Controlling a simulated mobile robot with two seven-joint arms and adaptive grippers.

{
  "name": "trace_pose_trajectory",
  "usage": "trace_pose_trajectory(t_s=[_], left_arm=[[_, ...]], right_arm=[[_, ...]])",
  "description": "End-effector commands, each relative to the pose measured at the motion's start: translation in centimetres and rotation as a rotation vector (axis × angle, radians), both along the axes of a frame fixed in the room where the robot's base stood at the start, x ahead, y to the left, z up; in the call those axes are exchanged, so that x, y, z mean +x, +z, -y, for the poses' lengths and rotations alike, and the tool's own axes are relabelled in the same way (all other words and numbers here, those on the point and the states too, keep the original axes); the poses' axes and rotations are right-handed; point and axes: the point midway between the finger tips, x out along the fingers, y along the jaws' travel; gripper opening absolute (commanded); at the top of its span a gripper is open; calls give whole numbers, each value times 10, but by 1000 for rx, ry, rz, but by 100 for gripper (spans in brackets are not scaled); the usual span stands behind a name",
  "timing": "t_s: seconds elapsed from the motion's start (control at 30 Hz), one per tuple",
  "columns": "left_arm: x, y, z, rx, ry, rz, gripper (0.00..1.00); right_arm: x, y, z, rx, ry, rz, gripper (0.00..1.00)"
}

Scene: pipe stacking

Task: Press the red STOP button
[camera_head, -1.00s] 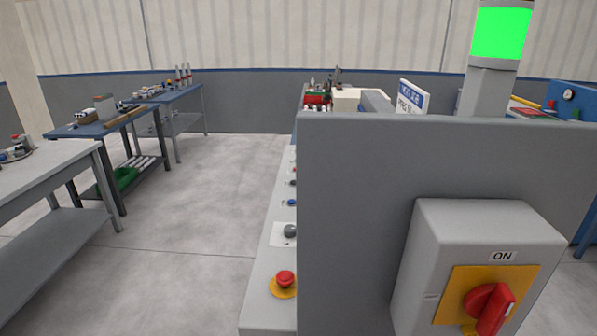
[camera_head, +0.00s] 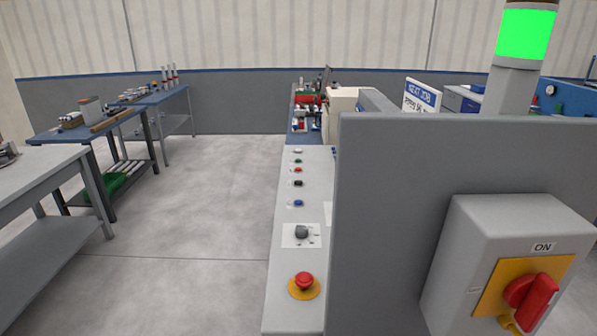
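A red mushroom-shaped button (camera_head: 304,281) on a yellow ring stands at the near end of a pale control panel (camera_head: 288,318), low in the middle of the head view. Farther up the same panel are a smaller red button (camera_head: 297,170), a green one (camera_head: 298,161), a black one (camera_head: 297,183), a blue one (camera_head: 298,203) and a dark selector knob (camera_head: 301,232). No STOP label is readable on the panel. Neither of my grippers is in view.
A grey upright cabinet panel (camera_head: 385,190) borders the control panel on the right. It carries a box (camera_head: 465,250) with a red rotary switch (camera_head: 533,298) marked ON. A green lamp (camera_head: 526,35) glows above. Workbenches (camera_head: 50,180) stand left; the floor (camera_head: 190,230) between is clear.

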Motion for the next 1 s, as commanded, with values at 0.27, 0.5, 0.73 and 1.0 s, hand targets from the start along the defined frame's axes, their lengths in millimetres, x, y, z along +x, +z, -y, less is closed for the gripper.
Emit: trace_pose_trajectory(t_s=[0.27,0.5,0.73,1.0], left_arm=[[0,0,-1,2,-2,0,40],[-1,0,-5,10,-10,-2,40],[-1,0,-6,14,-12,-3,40],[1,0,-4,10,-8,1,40]], right_arm=[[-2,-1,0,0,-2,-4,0],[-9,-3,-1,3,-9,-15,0],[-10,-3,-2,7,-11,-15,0],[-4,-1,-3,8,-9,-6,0]])
